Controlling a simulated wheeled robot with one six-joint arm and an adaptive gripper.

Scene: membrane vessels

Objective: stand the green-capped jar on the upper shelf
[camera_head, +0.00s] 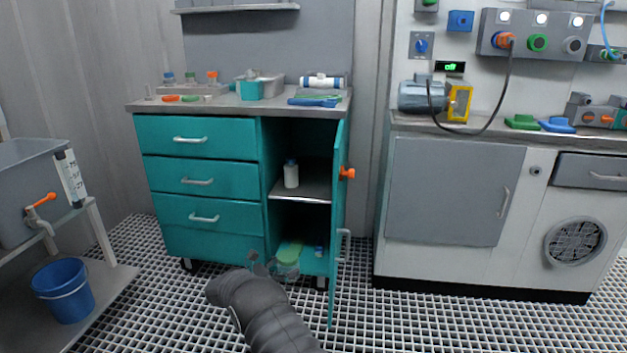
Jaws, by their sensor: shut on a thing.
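The green-capped jar (289,253) is at the bottom of the teal cabinet's open compartment, its pale clear body partly behind my gripper (275,267). My gripper reaches in from the front, low down, and is shut on the jar. Whether the jar touches the cabinet floor cannot be told. The upper shelf (312,188) is a grey board halfway up the same compartment. A white bottle with a blue-grey cap (291,174) stands on its left part; the right part looks bare.
The open teal door (338,230), with an orange latch (347,173), stands along the compartment's right side. A small blue item (319,251) is at the bottom right inside. Teal drawers (201,180) close off the left. A blue bucket (64,290) stands far left.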

